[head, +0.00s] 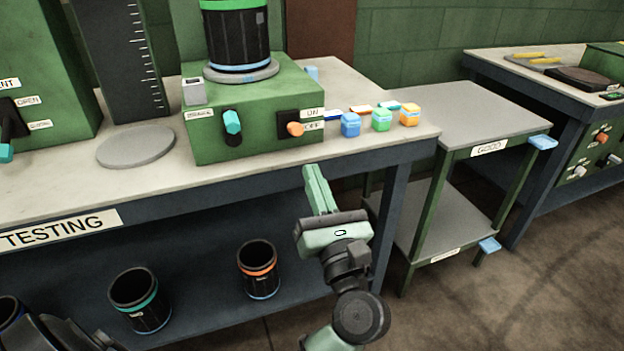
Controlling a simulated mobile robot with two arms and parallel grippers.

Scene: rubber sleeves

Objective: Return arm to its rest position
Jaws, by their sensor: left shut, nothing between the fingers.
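My left gripper (317,178) is pale green with a dark wrist and shows in the middle of the head view. Its two fingers are together with nothing between them. It points up and away, in front of the testing table (265,176), and looks clear of the table's front edge. My right gripper does not show.
On the table stand a green machine (255,125) with a lever and knob, a black sleeve (237,38) on top of it, a grey disc (136,147) and small coloured blocks (381,119). Dark sleeves (258,270) stand below. A two-level cart (465,112) is at right.

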